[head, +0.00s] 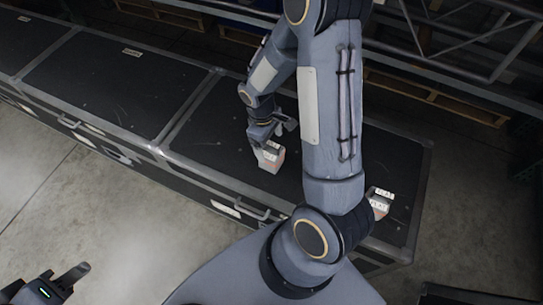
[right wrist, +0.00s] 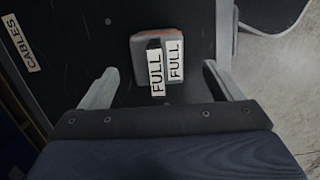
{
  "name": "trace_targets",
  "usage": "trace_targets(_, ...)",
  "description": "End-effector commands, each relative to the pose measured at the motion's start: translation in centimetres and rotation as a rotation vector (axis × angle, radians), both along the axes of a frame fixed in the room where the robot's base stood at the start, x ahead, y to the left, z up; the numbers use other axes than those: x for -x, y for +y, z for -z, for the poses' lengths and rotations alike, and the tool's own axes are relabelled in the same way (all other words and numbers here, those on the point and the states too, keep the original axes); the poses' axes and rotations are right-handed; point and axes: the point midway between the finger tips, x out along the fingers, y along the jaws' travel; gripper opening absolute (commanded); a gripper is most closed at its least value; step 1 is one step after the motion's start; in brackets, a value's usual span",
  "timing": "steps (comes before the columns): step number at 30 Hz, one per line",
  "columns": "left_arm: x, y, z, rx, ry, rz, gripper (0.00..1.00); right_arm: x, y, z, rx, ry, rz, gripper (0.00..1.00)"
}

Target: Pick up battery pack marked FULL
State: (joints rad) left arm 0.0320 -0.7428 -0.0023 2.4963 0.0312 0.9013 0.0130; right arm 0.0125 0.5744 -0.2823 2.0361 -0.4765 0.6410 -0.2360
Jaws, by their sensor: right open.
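A small grey and reddish battery pack (head: 269,160) stands on the dark case top in the head view. In the right wrist view this battery pack (right wrist: 147,67) has two white labels reading FULL. My right gripper (head: 279,134) is above it in the head view. In the right wrist view my right gripper (right wrist: 160,82) is open, its fingers on either side of the pack and apart from it. A second pack (head: 379,207), with labels that seem to read FLAT, is partly hidden by my arm. My left gripper (head: 62,284) is at the lower left corner, its opening unclear.
The packs stand on a row of black cases (head: 100,82) with metal edges. A CABLES label (right wrist: 21,43) lies at left in the right wrist view. Wooden pallets (head: 440,97) and metal framing are behind. Bare concrete floor (head: 100,220) is in front.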

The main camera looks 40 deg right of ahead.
Motion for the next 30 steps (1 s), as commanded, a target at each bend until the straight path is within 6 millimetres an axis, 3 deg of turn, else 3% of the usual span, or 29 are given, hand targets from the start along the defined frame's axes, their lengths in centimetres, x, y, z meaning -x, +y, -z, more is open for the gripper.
trace_targets(6, 0.0, 0.0, 0.1, 0.0, 0.0, 0.0, 0.36, 0.6, -0.6, 3.0, 0.0, 0.003, 0.0, 0.85)
trace_targets(15, 0.0, 0.0, 0.1, 0.0, 0.0, 0.0, 0.36, 0.6, -0.6, 3.5, 0.0, 0.0, 0.001, 0.85)
trace_targets(30, 0.0, 0.0, 0.1, 0.0, 0.0, 0.0, 0.36, 0.6, -0.6, 3.4, -0.001, 0.0, 0.001, 0.2)
